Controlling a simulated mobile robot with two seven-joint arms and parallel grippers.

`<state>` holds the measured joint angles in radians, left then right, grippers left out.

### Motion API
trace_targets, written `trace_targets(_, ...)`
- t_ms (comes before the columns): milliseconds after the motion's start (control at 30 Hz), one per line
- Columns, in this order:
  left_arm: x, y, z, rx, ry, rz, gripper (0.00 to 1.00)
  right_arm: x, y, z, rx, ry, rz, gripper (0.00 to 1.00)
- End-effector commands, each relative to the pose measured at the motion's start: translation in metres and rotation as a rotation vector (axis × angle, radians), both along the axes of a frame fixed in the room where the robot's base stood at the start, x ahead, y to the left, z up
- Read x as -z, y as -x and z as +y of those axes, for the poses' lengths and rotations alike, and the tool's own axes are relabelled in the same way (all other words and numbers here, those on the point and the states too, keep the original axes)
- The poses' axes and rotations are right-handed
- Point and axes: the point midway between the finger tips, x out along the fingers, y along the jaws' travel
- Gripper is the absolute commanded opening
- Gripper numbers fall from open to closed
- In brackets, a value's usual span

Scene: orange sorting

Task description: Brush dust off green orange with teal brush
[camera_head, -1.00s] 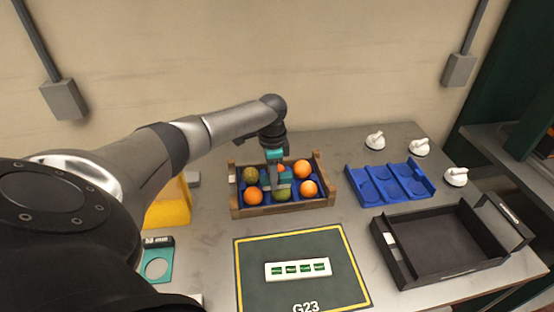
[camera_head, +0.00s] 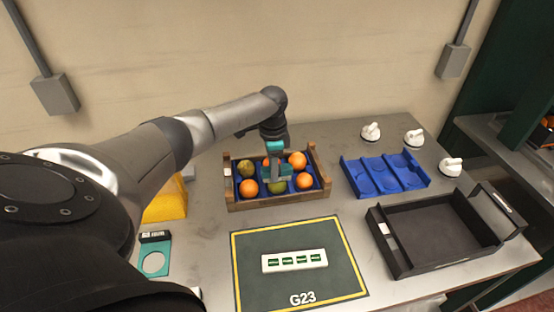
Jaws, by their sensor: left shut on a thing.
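The green orange (camera_head: 277,187) lies in the front middle compartment of a wooden crate (camera_head: 285,203), partly hidden under my left gripper. My left gripper (camera_head: 277,168) reaches down over the middle of the crate. It is shut on the teal brush (camera_head: 285,171), whose head is just above or against the green orange; I cannot tell whether they touch. Orange fruits lie around it, at front left (camera_head: 249,187), front right (camera_head: 304,181) and back right (camera_head: 297,160). A dull greenish-brown fruit (camera_head: 246,169) lies at the back left. My right gripper is not in view.
A blue divided tray (camera_head: 384,187) and a black tray (camera_head: 441,261) stand to the right. Several white knobbed things (camera_head: 413,137) line the back right. A dark mat (camera_head: 299,281) marked G23 lies in front. A teal holder (camera_head: 155,262) and yellow bin (camera_head: 166,206) are at left.

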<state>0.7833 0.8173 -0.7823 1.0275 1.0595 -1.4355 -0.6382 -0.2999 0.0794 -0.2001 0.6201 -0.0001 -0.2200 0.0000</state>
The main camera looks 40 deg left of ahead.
Motion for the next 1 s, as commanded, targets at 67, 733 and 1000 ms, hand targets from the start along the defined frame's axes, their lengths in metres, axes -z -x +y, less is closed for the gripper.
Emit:
trace_targets(67,-0.002,0.005,0.004,-0.001,-0.001,0.003,0.00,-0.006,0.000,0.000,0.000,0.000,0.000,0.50)
trace_targets(733,0.001,-0.007,-0.005,0.000,0.000,-0.001,0.00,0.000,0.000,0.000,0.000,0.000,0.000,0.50)
trace_targets(1000,0.000,-0.010,-0.009,0.000,0.000,0.001,0.00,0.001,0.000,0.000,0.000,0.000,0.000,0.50)
